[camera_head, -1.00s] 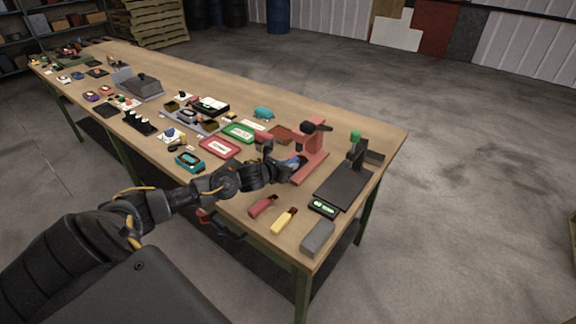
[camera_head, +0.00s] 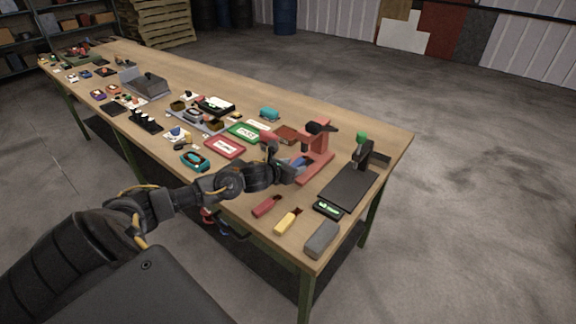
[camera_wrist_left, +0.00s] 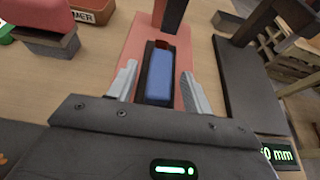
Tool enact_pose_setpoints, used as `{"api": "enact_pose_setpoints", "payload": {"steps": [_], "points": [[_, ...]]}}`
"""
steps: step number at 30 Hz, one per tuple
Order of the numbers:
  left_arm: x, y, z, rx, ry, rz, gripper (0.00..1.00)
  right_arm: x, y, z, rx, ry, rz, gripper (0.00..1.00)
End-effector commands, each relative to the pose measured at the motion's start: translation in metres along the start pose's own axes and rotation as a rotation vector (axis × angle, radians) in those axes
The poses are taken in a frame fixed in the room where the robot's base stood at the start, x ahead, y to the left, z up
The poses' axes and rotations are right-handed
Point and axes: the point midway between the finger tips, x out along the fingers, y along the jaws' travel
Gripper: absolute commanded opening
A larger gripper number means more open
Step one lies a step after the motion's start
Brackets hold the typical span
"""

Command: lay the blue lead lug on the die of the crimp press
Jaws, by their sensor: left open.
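The blue lead lug (camera_wrist_left: 159,74) lies on the dark die in the base of the red crimp press (camera_wrist_left: 127,69), seen close in the left wrist view. In the head view the press (camera_head: 318,155) stands near the right part of the bench, with the blue lug (camera_head: 299,161) partly hidden by my gripper. My left gripper (camera_wrist_left: 155,84) is open, one finger on each side of the lug, with a visible gap to it on both sides. It also shows in the head view (camera_head: 291,170) at the press's near side. My right gripper is not in view.
Right of the press is a black plate fixture with a green knob (camera_head: 345,188). A small display box (camera_head: 328,208), red (camera_head: 267,206) and yellow (camera_head: 288,221) handled pieces and a grey block (camera_head: 322,239) lie near the front edge. Red (camera_head: 225,146) and green trays (camera_head: 245,132) lie left.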

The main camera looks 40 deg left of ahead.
Motion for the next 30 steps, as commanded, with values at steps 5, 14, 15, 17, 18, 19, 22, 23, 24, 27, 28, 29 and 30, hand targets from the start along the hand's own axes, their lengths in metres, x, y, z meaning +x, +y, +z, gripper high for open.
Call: {"api": "enact_pose_setpoints", "payload": {"steps": [5,14,15,17,18,19,22,23,24,27,28,29,30], "points": [[-0.025,0.0,-0.002,0.006,0.001,-0.001,0.5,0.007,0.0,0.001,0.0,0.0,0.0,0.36],[-0.083,0.0,-0.003,0.006,0.003,-0.001,0.5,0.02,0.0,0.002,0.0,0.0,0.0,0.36],[-0.088,0.001,-0.003,0.005,0.001,0.001,0.5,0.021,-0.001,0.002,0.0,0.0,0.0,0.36],[-0.095,0.001,-0.002,0.004,0.002,0.0,0.5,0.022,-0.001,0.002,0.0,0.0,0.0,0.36],[-0.098,0.0,-0.002,0.004,0.001,0.0,0.5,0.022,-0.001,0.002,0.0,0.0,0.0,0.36],[-0.1,0.0,-0.002,0.003,0.001,-0.001,0.5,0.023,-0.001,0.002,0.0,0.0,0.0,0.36],[-0.104,0.0,0.0,0.001,0.0,0.0,0.5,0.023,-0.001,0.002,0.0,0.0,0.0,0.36],[-0.105,0.0,0.0,0.001,-0.001,0.0,0.5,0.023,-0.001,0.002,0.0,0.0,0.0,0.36],[-0.105,0.0,0.0,0.001,-0.001,0.0,0.5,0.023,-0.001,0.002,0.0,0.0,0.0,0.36],[-0.105,0.0,0.001,0.0,-0.001,0.0,0.5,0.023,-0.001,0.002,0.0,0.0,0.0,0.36],[-0.105,0.0,0.001,0.0,-0.001,0.0,0.5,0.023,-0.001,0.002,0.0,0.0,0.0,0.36],[-0.105,0.0,0.001,0.0,-0.001,0.0,0.5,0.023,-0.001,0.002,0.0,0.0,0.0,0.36],[-0.105,0.0,0.0,0.0,-0.001,0.0,0.5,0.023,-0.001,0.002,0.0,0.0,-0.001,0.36]]}}
